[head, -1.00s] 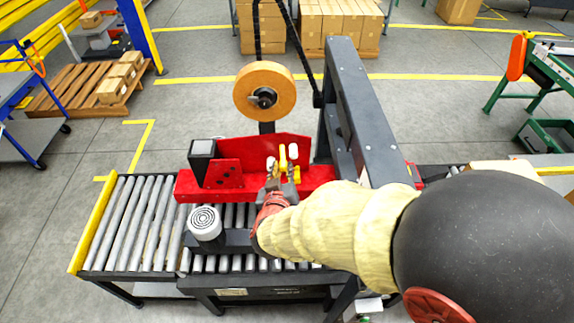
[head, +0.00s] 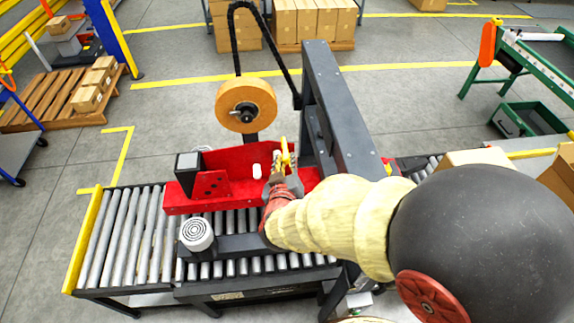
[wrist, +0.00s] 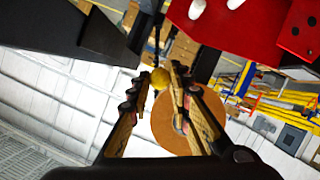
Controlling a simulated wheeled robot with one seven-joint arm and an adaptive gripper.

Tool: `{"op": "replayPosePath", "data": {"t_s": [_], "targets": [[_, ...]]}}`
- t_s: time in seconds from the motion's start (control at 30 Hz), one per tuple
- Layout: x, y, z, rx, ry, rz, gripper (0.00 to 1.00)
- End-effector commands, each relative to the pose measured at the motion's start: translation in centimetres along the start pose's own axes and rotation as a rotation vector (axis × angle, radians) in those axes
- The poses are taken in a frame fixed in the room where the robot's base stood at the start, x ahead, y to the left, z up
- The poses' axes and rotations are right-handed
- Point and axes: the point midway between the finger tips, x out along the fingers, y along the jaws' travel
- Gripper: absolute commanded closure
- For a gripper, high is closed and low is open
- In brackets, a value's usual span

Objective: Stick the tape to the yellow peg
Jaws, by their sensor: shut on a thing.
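The tape is a wide tan roll (head: 246,106) on a dark hub above the back of the red plate (head: 236,158). It also shows in the wrist view (wrist: 171,133), behind my fingers. My gripper (head: 282,172) is over the right part of the red plate, to the right of and below the roll in the head view. It is shut on the yellow peg (head: 285,154), whose round yellow end (wrist: 160,78) shows between the fingertips in the wrist view. I cannot make out a loose tape end or tape on the peg.
A white peg (head: 257,170) stands on the red plate left of my gripper. A dark upright frame (head: 345,115) rises close on the right.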

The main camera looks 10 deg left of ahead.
Motion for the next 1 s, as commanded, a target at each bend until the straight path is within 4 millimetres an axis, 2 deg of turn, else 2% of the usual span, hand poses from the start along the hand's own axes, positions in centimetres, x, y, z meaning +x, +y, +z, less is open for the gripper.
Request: {"op": "replayPosePath", "data": {"t_s": [1.0], "targets": [[6.0, 0.0, -2.4, 0.001, 0.000, 0.001, 1.00]]}}
